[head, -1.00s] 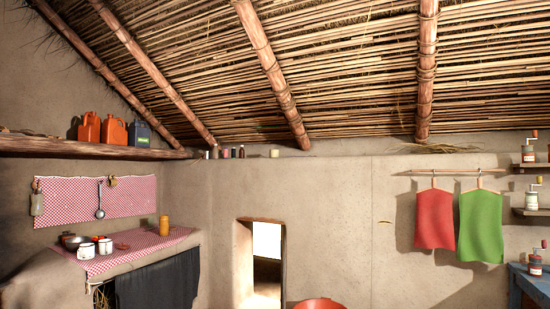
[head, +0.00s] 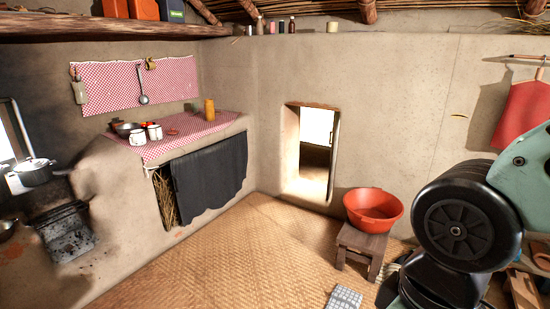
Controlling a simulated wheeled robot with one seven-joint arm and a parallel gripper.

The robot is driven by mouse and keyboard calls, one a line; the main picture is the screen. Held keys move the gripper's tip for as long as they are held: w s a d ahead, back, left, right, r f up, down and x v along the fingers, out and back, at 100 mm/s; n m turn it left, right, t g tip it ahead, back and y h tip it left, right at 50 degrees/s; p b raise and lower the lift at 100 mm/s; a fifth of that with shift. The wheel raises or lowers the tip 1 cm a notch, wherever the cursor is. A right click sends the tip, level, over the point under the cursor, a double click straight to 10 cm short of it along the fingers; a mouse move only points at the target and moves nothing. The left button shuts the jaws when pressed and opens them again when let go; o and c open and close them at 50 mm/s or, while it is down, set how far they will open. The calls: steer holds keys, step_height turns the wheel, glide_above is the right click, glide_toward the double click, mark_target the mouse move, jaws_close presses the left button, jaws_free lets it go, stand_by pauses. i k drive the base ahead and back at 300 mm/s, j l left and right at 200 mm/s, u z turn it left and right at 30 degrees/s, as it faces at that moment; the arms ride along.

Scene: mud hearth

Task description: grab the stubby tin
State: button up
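No thing in the head view can be named for certain as the stubby tin. A short, pale, squat container (head: 333,26) stands alone on top of the wall, right of several small bottles and jars (head: 272,27). It is too small to tell whether it is a tin. A taller yellow container (head: 209,110) stands upright at the back of the checked-cloth counter (head: 185,148). Two white mugs with dark rims (head: 146,133) stand near that counter's front left. Part of my arm shows at the lower right, but my gripper is outside the picture.
A red basin (head: 373,206) sits on a low wooden stool (head: 360,248) at the right. A lidded pot (head: 35,172) stands on the mud hearth at the left. The woven mat floor (head: 230,260) is largely clear in the middle.

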mark_target(331, 26)
steer(key=i+j+u, duration=0.3)
steer(key=i+u, duration=0.15)
steer(key=i, duration=0.25)
steer(key=i+u, duration=0.4)
steer(key=i, duration=0.3)
steer(key=i+l+u, duration=0.15)
steer(key=i+u, duration=0.3)
steer(key=i, duration=0.25)
steer(key=i+z, duration=0.25)
steer(key=i, duration=0.3)
steer(key=i+j+z, duration=0.2)
steer(key=i, duration=0.35)
steer(key=i+l+z, duration=0.1)
steer(key=i+z, duration=0.15)
steer(key=z, duration=0.25)
steer(key=i+z, duration=0.3)
steer(key=z, duration=0.15)
steer(key=i+z, duration=0.3)
steer(key=z, duration=0.2)
steer(key=i+j+z, duration=0.2)
steer(key=z, duration=0.25)
